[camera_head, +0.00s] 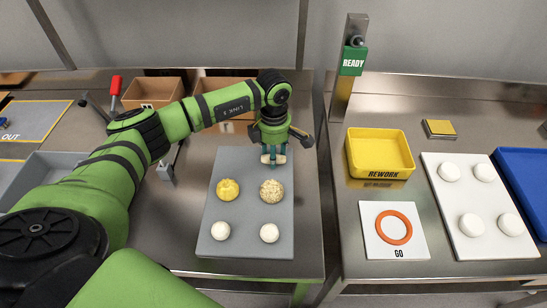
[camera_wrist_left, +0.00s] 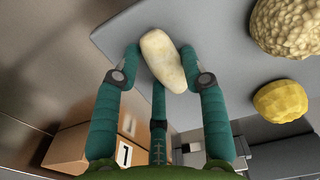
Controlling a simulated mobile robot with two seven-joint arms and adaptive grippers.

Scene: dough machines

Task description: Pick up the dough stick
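The dough stick (camera_wrist_left: 162,60) is a pale, cream, elongated piece, slightly tilted in the left wrist view. My left gripper (camera_wrist_left: 161,56) has a teal finger close against each side of it and a third finger at its lower end; it looks shut on the stick. In the head view my left gripper (camera_head: 272,158) points down at the far edge of the grey tray (camera_head: 245,212) and largely hides the stick. I cannot tell whether the stick is clear of the tray. My right gripper is not in view.
A yellow dough piece (camera_head: 228,190), a crumb-coated ball (camera_head: 271,191) and two white balls (camera_head: 220,231) (camera_head: 269,233) sit on the tray. Cardboard boxes (camera_head: 153,92) stand behind. The yellow REWORK bin (camera_head: 379,152), GO pad (camera_head: 394,252) and white board (camera_head: 470,198) are on the right table.

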